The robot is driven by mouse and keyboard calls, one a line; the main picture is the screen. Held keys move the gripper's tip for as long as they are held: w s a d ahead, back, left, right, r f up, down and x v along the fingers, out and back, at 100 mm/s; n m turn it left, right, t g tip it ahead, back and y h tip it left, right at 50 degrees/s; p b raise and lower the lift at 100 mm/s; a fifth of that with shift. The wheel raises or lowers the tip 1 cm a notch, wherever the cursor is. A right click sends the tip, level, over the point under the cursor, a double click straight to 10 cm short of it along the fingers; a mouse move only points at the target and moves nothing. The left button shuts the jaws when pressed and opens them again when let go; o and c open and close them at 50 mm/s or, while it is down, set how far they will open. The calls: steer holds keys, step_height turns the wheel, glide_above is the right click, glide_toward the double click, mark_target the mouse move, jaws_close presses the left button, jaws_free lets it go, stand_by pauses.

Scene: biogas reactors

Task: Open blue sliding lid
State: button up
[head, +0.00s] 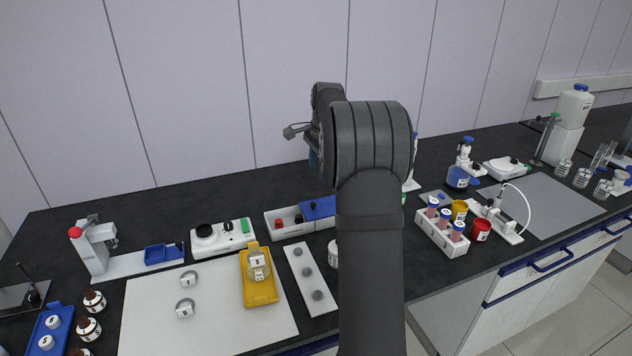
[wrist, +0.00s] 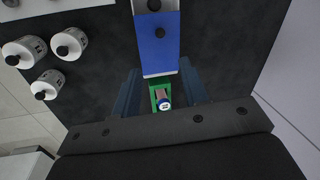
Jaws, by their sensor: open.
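The blue sliding lid (head: 318,208) covers the right part of a long white box (head: 291,232) in the head view; its right end is hidden behind my arm. The box's left part is uncovered and holds small items with red and dark tops. In the wrist view a blue panel with a dark knob, apparently the lid (wrist: 156,55), lies just beyond my fingertips. My gripper (wrist: 159,84) is open, its two blue fingers apart. A green holder with a blue-and-white-topped vial (wrist: 164,103) shows between them. In the head view my gripper is mostly hidden by my arm.
White jars with black knobs (wrist: 25,51) stand left in the wrist view. In the head view a yellow tray (head: 259,289) and a white strip with grey discs (head: 310,276) lie in front of the box. A tube rack (head: 441,234) stands right of my arm.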

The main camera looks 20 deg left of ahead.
mark_target(313, 203)
steer(key=shift+s+d+r, duration=0.1)
steer(key=shift+d+r, duration=0.05)
steer(key=shift+r, duration=0.65)
steer(key=shift+s+d+r, duration=0.1)
steer(key=shift+r, duration=0.65)
steer(key=a+f, duration=0.1)
steer(key=f, duration=0.4)
steer(key=w+a+f, duration=0.1)
steer(key=f, duration=0.5)
steer(key=w+f, duration=0.1)
steer(key=f, duration=0.5)
steer(key=shift+a+f, duration=0.1)
steer(key=shift+a, duration=0.3)
